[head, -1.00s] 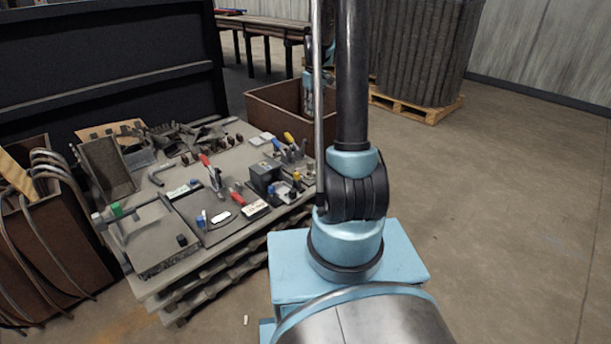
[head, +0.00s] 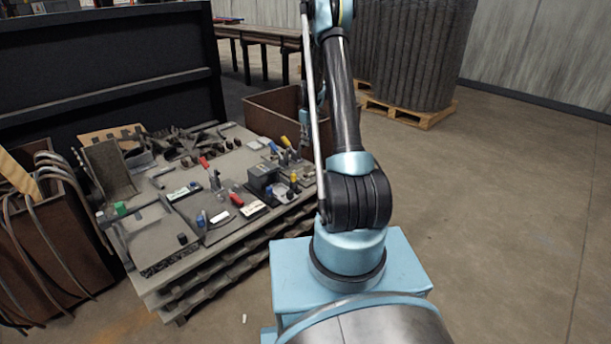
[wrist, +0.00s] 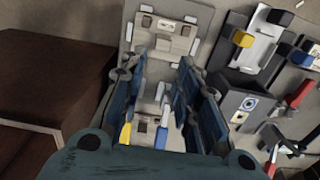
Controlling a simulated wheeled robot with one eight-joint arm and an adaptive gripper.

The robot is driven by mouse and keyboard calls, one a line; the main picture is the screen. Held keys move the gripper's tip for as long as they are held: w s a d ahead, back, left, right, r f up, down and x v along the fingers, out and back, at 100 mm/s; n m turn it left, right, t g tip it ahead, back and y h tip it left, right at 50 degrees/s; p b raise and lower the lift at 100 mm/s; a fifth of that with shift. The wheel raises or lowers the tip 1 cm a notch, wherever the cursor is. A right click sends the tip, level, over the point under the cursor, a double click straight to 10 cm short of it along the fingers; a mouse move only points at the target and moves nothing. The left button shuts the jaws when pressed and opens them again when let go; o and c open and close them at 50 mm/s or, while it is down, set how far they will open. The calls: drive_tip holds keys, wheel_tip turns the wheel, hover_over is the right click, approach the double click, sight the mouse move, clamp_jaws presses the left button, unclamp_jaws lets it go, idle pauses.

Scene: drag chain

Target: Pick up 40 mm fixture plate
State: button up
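In the wrist view, my gripper (wrist: 159,88) is open, with its dark blue fingers spread over a grey strip of table. A pale fixture plate (wrist: 167,37) with dark slots lies flat ahead of the fingertips. A second light piece (wrist: 150,125) shows between the fingers, partly hidden by them and next to yellow and blue parts. I cannot tell which one is 40 mm. Two small pale plates (head: 259,143) lie near the table's far edge in the head view, where my gripper is mostly hidden behind my arm.
A rusty brown crate (head: 272,112) stands beyond the table's edge; it fills the left of the wrist view (wrist: 50,85). The grey work table (head: 150,245) holds clamps, a dark block (head: 262,178) and several labelled pieces. Open floor lies to the right.

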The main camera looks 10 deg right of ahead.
hover_over(307, 165)
drive_tip(key=f, duration=0.9)
drive_tip(key=shift+w+f, duration=0.3)
drive_tip(key=shift+f, duration=0.05)
drive_tip(key=shift+s+f, duration=0.1)
drive_tip(key=shift+f, duration=3)
drive_tip(key=shift+c, duration=0.6)
clamp_jaws()
